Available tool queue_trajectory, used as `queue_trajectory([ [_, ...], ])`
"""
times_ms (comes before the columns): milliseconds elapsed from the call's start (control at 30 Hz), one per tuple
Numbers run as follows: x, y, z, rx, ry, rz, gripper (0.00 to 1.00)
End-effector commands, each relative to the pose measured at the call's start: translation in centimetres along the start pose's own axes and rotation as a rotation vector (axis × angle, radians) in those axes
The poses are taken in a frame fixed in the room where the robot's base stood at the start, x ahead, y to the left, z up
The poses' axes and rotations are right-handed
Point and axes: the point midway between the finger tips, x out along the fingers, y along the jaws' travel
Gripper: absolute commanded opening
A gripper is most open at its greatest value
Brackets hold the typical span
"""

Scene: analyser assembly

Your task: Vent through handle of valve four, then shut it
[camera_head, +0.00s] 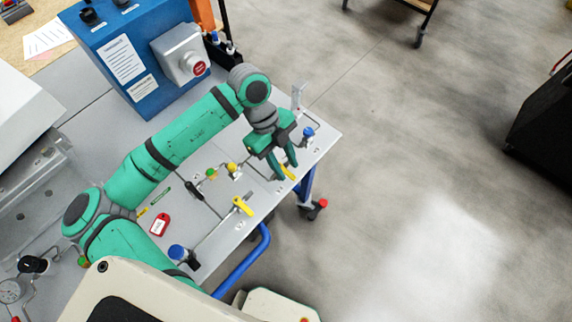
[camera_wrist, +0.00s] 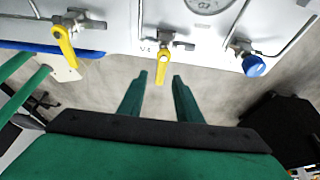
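A valve with a yellow lever handle (camera_wrist: 161,68) sits straight ahead of my gripper (camera_wrist: 159,77) in the wrist view. The lever points towards me, and its end appears between the two green fingertips, with a gap on both sides. How deep it lies between them I cannot tell. In the head view this yellow handle (camera_head: 289,173) shows beside my gripper (camera_head: 285,172), partly hidden by it. My gripper is open and empty. A second yellow handle (camera_wrist: 65,45) is to the left; it also shows in the head view (camera_head: 243,205).
A blue knob (camera_wrist: 254,66) is right of the valve, with a gauge (camera_wrist: 207,4) behind. Another blue knob (camera_head: 177,252) and a red tag (camera_head: 159,224) lie along the grey panel (camera_head: 215,225). A blue box with a red button (camera_head: 198,68) stands behind my arm.

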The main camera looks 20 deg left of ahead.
Motion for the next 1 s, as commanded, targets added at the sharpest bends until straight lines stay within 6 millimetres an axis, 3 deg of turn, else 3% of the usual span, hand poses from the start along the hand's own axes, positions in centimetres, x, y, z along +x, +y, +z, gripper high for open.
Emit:
queue_trajectory([
  [400,0.95,0.01,0.00,0.000,0.000,-0.001,0.31],
  [433,0.95,0.01,0.00,0.000,0.000,-0.001,0.29],
  [567,0.94,0.02,0.01,0.000,0.000,0.000,0.00],
  [1000,0.92,-0.11,-0.01,-0.054,0.000,-0.023,0.00],
])
